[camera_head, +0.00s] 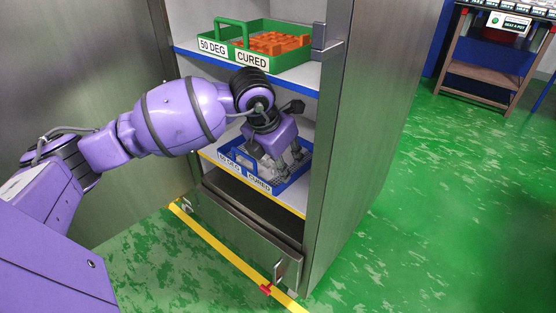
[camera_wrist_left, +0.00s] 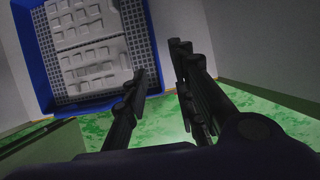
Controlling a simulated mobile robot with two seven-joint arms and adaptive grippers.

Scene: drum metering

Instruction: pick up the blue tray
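The blue tray (camera_head: 297,180) sits on the lower shelf of the open cabinet, with labels on its front reading a temperature and "CURED". In the left wrist view the blue tray (camera_wrist_left: 24,62) fills the upper left, with pale grey moulded parts (camera_wrist_left: 92,52) on its mesh floor. My left gripper (camera_head: 284,161) is over the tray in the head view and hides part of it. In the left wrist view the gripper's (camera_wrist_left: 160,62) dark fingers are apart, near the tray's right wall. Whether they touch it is unclear. My right gripper is not in view.
A green tray (camera_head: 287,58) with orange parts stands on the shelf above, close over my left arm. The cabinet's right side wall (camera_head: 350,140) borders the shelf. A metal flap or drawer front (camera_head: 240,225) is below. Open green floor (camera_head: 440,200) lies right.

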